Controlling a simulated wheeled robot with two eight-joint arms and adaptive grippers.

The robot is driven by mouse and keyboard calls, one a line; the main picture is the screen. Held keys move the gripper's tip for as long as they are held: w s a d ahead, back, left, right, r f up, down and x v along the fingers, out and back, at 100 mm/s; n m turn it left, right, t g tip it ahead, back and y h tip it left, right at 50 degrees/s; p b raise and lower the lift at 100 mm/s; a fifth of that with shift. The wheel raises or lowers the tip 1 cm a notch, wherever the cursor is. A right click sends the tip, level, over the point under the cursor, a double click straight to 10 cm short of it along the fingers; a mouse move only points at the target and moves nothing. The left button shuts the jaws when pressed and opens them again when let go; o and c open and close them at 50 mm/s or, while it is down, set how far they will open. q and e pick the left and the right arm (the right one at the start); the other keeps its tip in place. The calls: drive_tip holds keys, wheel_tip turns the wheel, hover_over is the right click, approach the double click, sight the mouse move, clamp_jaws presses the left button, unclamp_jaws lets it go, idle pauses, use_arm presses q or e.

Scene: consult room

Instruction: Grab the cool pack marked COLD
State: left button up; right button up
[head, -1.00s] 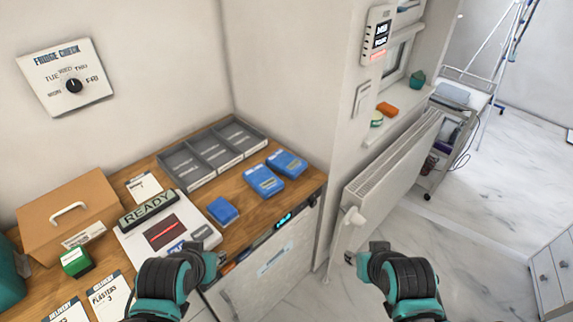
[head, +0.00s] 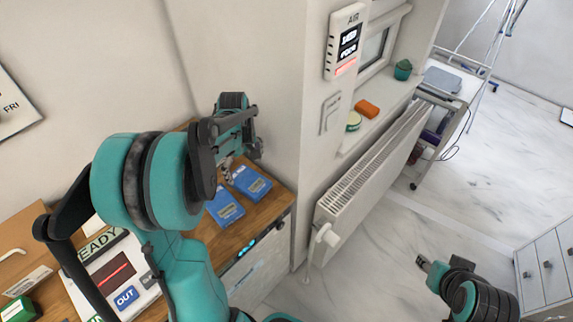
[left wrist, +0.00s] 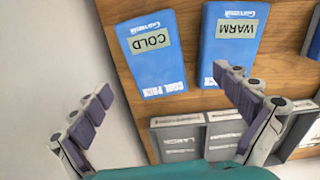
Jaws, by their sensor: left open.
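The blue cool pack marked COLD (left wrist: 152,55) lies flat on the wooden counter in the left wrist view. A similar blue pack marked WARM (left wrist: 233,45) lies beside it on the right. In the head view, COLD is the right one of the pair (head: 251,182) and WARM is the left one (head: 225,207). My left gripper (head: 229,163) is open and empty above the counter by the packs. In the left wrist view its fingers (left wrist: 161,85) spread either side of COLD's lower end, apart from it. My right gripper (head: 430,264) hangs over the floor; its opening is unclear.
A grey divided tray (left wrist: 180,122) lies beside the packs, mostly hidden by my left arm in the head view. A pale wall borders COLD. The READY device (head: 110,270) is at the left. A radiator (head: 365,170) stands right of the counter.

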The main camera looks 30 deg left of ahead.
sight(249, 180)
use_arm(q)
drive_tip(key=shift+w+a+f, duration=0.1)
drive_tip(key=shift+w+f, duration=0.15)
drive_tip(key=shift+w, duration=0.25)
drive_tip(key=shift+f, duration=0.3)
drive_tip(key=shift+f+b, duration=0.4)
drive_tip(key=shift+f, duration=0.55)
wheel_tip(249, 180, down, 5)
drive_tip(key=shift+w+a+f+b, duration=0.1)
drive_tip(key=shift+f+b, duration=0.05)
drive_tip(key=shift+b, duration=0.8)
drive_tip(key=shift+c, duration=0.9)
drive_tip(key=c, duration=1.4)
use_arm(e)
drive_tip(key=shift+s+d+f, duration=0.1)
drive_tip(key=shift+d+f, duration=0.1)
drive_tip(key=shift+f, duration=0.4)
drive_tip(key=shift+s+d+f, duration=0.1)
drive_tip(key=shift+d+f, duration=0.05)
drive_tip(key=shift+f, duration=0.4)
